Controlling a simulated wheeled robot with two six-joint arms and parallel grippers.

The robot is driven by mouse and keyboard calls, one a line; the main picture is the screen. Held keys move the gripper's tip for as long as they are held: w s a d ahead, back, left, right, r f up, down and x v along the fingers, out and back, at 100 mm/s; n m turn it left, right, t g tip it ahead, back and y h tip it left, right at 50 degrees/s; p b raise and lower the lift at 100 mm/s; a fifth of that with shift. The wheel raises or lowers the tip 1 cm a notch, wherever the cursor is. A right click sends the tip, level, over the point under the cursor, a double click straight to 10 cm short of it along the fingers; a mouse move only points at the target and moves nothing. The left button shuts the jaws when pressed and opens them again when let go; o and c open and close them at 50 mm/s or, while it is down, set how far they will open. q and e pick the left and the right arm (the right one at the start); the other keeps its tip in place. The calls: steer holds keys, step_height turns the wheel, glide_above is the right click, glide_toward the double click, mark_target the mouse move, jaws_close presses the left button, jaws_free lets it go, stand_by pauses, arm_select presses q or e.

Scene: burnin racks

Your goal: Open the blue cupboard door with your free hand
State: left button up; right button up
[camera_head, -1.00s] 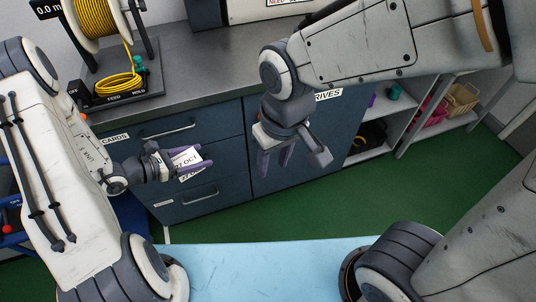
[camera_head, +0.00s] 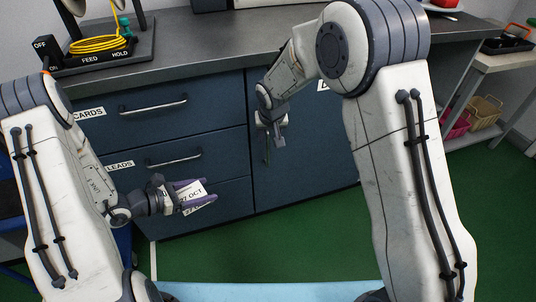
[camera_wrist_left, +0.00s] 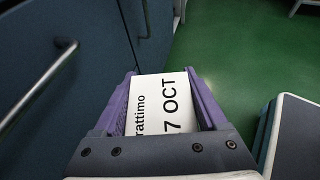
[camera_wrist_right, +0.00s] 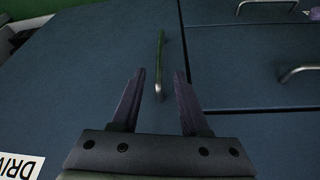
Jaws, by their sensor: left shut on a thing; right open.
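The blue cupboard door (camera_head: 310,165) is shut, flush with the drawer fronts to its left. Its upright metal handle (camera_head: 267,150) is near the door's left edge. My right gripper (camera_head: 277,130) is in front of the door at the handle. In the right wrist view the handle (camera_wrist_right: 160,65) lies between the two open fingers (camera_wrist_right: 160,74); I cannot tell whether they touch it. My left gripper (camera_head: 205,192) is shut on a white card (camera_wrist_left: 160,108) printed "rattimo" and "7 OCT", held in front of the lower drawers. My right arm hides part of the door.
Blue drawers (camera_head: 155,130) with bar handles, labelled "CARDS" and "LEADS", are left of the door. The grey worktop (camera_head: 210,55) above carries a yellow cable spool stand (camera_head: 100,55). Green floor (camera_head: 290,245) is clear before the door. A shelf with baskets (camera_head: 487,112) is at the right.

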mark_target(268, 148)
arm_select(q)
step_height(268, 148, down, 2)
steer(key=shift+f+b, duration=0.2)
steer(key=shift+b, duration=0.85)
arm_select(e)
steer(key=x, duration=1)
steer(key=shift+f, duration=0.3)
jaws_close()
